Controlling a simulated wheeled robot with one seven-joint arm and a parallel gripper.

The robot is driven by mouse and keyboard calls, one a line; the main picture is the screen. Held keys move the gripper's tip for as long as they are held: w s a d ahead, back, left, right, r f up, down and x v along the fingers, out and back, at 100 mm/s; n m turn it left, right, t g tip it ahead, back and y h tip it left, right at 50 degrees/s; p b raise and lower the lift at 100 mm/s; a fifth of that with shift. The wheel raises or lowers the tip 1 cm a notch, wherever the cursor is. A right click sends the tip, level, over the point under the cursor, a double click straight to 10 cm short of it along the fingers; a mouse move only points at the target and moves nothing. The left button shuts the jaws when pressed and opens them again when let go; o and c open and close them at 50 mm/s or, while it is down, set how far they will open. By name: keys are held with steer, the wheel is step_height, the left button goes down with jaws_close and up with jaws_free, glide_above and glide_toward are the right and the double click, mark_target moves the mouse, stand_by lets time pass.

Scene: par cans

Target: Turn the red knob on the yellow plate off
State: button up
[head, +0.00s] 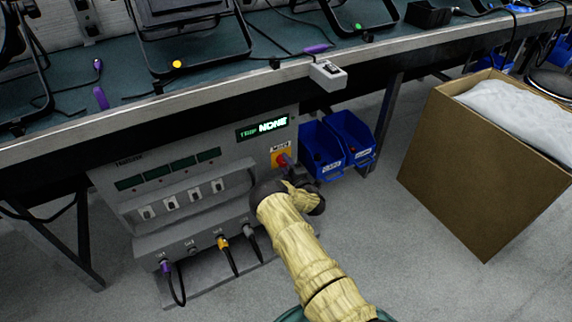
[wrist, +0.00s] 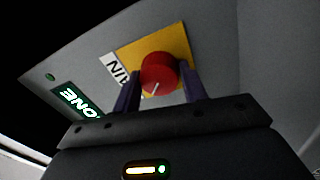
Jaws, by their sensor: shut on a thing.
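The red knob (wrist: 158,70) sits on the yellow plate (wrist: 126,54) on the front of the grey panel. In the wrist view it lies between the two purple fingers of my gripper (wrist: 159,84), which is shut on it. A white pointer line on the knob slants toward the bottom of the wrist view. In the head view the yellow plate (head: 276,159) shows at the panel's right side, under a white label. My gripper (head: 287,164) reaches up to it there and hides part of the knob.
The panel's green display (head: 262,128) reads NONE after a smaller word. Blue bins (head: 320,150) stand just right of the knob. The workbench edge (head: 215,92) overhangs the panel. A cardboard box (head: 470,165) stands on the floor to the right. Cables hang from the panel's lower front.

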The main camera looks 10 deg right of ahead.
steer(key=o, duration=1)
steer(key=shift+c, duration=0.2)
steer(key=shift+s+d, duration=0.1)
steer(key=p+v, duration=0.7)
steer(key=v, duration=1)
steer(key=shift+s, duration=0.2)
steer(key=shift+w, duration=0.1)
